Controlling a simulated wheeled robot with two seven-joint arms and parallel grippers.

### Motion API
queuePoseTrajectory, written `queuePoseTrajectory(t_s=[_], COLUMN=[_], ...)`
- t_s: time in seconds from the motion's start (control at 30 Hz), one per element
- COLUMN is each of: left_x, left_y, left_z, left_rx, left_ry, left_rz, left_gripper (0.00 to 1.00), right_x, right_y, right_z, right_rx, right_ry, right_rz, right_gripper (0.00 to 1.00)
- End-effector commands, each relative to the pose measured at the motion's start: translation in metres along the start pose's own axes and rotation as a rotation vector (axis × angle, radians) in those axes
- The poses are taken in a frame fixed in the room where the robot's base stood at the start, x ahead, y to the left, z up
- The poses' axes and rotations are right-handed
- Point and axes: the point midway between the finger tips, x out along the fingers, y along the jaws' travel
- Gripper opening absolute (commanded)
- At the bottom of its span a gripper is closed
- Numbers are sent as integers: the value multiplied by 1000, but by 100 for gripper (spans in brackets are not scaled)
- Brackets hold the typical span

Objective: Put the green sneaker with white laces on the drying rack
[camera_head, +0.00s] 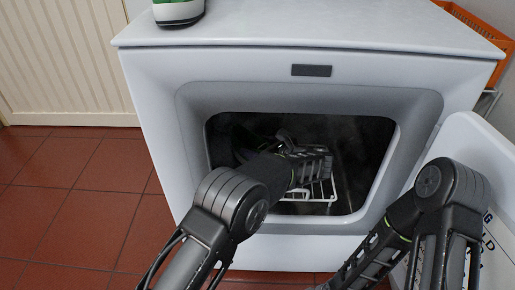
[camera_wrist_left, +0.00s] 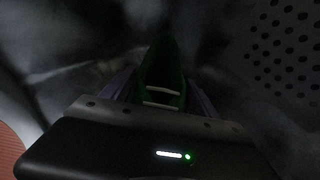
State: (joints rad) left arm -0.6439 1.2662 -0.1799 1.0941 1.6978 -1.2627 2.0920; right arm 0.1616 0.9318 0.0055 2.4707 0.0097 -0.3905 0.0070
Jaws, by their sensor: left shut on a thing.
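The white drying rack (camera_head: 322,190) shows in part as white wire bars inside the dark dryer drum. My left arm reaches through the round-cornered door opening, and my left gripper (camera_head: 308,165) is inside, close to the rack. It is shut on the green sneaker (camera_wrist_left: 163,72), whose white laces show in the left wrist view. The sneaker is hidden or too dark to make out in the head view. I cannot tell whether it touches the rack. My right gripper is outside the picture; only my right arm shows at the lower right.
The white dryer (camera_head: 275,72) has its door (camera_head: 475,140) swung open to the right. A bottle (camera_head: 178,12) with a green label stands on its top. An orange crate (camera_head: 482,28) is behind at the right. The red tiled floor (camera_head: 75,200) is clear at the left.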

Motion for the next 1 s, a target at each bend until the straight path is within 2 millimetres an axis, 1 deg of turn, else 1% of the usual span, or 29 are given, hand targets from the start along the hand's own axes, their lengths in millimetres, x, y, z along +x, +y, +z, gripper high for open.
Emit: queuePoseTrajectory(t_s=[0.17, 0.37, 0.4, 0.6, 0.67, 0.87, 1.0], left_x=[-1, 1, 1, 1, 1, 0, -1], left_y=[0, 0, 0, 0, 0, 0, 0], left_z=[2, -2, -2, -2, -2, -1, 2], left_rx=[-2, -2, -1, -1, -1, -1, -1], left_ry=[-2, -1, 0, 0, 0, 0, 0], left_rz=[-1, -1, -1, 0, 0, 0, -1], left_gripper=[0, 0, 70, 87, 91, 91, 91], right_x=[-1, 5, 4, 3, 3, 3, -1], right_y=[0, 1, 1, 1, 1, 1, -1], right_z=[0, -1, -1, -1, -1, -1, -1], right_rx=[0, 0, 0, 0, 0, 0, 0], right_ry=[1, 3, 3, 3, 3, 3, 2], right_rz=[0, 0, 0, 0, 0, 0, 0], right_gripper=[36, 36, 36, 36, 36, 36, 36])
